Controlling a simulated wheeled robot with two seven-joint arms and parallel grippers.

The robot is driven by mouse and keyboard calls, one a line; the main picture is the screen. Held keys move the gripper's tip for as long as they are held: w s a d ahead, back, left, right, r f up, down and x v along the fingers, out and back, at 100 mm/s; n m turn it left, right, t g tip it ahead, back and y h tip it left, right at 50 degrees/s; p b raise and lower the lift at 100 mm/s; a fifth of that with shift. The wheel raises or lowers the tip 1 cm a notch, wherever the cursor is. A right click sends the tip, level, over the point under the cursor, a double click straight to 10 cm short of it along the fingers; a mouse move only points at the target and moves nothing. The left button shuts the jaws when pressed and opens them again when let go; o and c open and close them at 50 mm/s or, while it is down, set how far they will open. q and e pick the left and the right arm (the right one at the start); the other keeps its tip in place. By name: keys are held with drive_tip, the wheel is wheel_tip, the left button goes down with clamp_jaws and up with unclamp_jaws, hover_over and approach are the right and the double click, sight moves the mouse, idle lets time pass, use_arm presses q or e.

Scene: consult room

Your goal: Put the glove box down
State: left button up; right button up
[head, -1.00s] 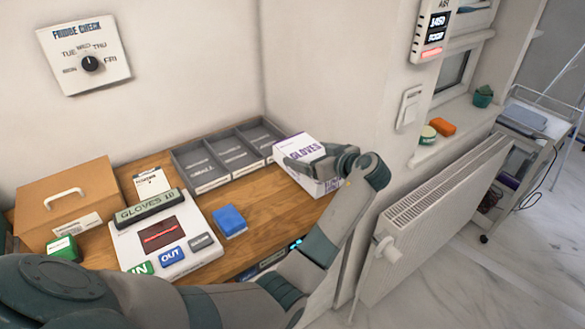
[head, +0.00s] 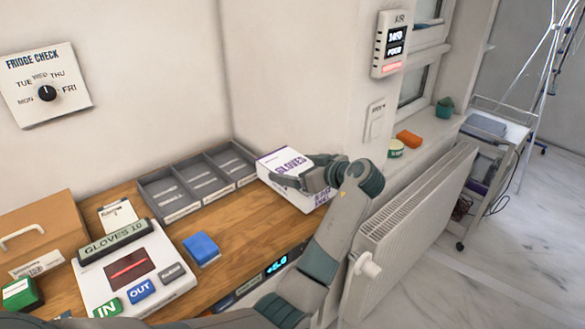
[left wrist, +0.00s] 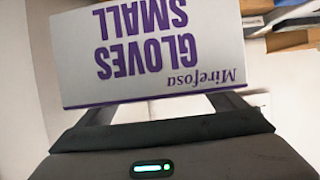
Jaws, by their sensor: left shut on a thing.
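The glove box (head: 286,163) is white with purple lettering. It is at the right end of the wooden counter, beside the grey divided tray. My left gripper (head: 300,181) is shut on it from the front right. I cannot tell whether the box's base touches the counter. In the left wrist view the glove box (left wrist: 160,50) fills the upper middle, and its lettering reads "GLOVES SMALL" upside down. The grey tray (head: 168,215) has three compartments, with no box seen in them. My right gripper is not in view.
A scanner unit (head: 95,293) with IN and OUT buttons, a blue block (head: 201,247), a brown box (head: 62,212) and a green box (head: 20,293) stand on the counter (head: 238,226). A radiator (head: 415,215) is right of my arm. Bare wood lies before the tray.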

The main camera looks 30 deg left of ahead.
use_arm(q)
drive_tip(key=shift+d, duration=0.1)
drive_tip(key=shift+s+d+r+m+t+h, duration=0.1)
drive_tip(key=shift+s+d+m+t+h, duration=0.2)
drive_tip(key=shift+m+t, duration=0.4)
drive_tip(key=s+d+r+m+t+h, duration=0.1)
drive_tip(key=m, duration=0.1)
drive_tip(key=s+d+r+m+t+h+b, duration=0.1)
drive_tip(key=d+r+m+t+h, duration=0.1)
drive_tip(key=s+d+r+m+t+h, duration=0.1)
drive_tip(key=d+r+m+t+h, duration=0.1)
drive_tip(key=shift+s+b, duration=0.2)
drive_tip(key=shift+b, duration=0.1)
drive_tip(key=s+d+r+m+t+h, duration=0.2)
drive_tip(key=s+d+r+m+h, duration=0.3)
drive_tip(key=s+r+m+h, duration=0.1)
drive_tip(key=shift+s+d+h+b, duration=0.25)
drive_tip(key=shift+h+b, duration=0.1)
drive_tip(key=shift+h, duration=0.05)
drive_tip(key=shift+r, duration=0.1)
